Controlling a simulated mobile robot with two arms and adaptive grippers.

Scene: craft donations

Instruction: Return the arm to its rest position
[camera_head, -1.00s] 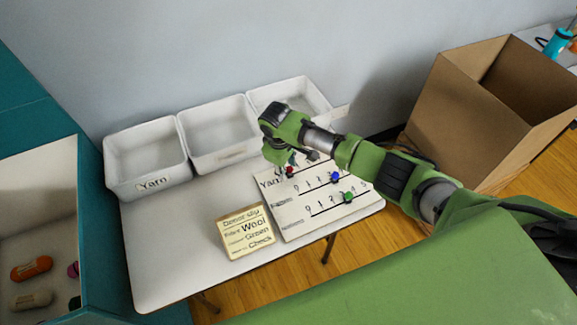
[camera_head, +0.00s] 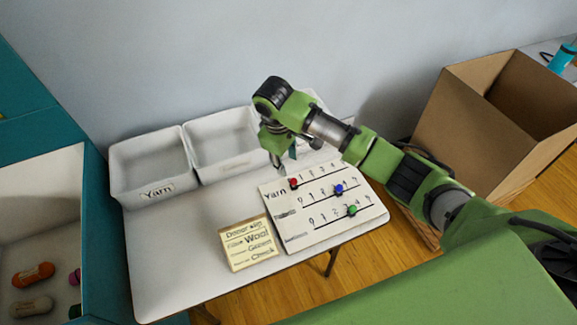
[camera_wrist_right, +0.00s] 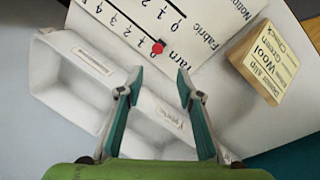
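My right gripper (camera_head: 280,160) hangs above the far-left edge of the white counter board (camera_head: 300,238). In the right wrist view its fingers (camera_wrist_right: 160,85) are apart with nothing between them. The board has several rows: a red bead (camera_head: 293,183) at the left end of the Yarn row, a blue bead (camera_head: 338,188) and a green bead (camera_head: 351,210) further along the rows below. The red bead also shows in the wrist view (camera_wrist_right: 158,47), just beyond the fingertips and apart from them. My left gripper is not in view.
White bins stand along the wall, one labelled Yarn (camera_head: 150,198), with a middle bin (camera_head: 222,172) beside it. A donor slip block (camera_head: 249,244) sits left of the board. A cardboard box (camera_head: 470,110) stands right; a teal-sided container (camera_head: 92,230) with yarn skeins is at left.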

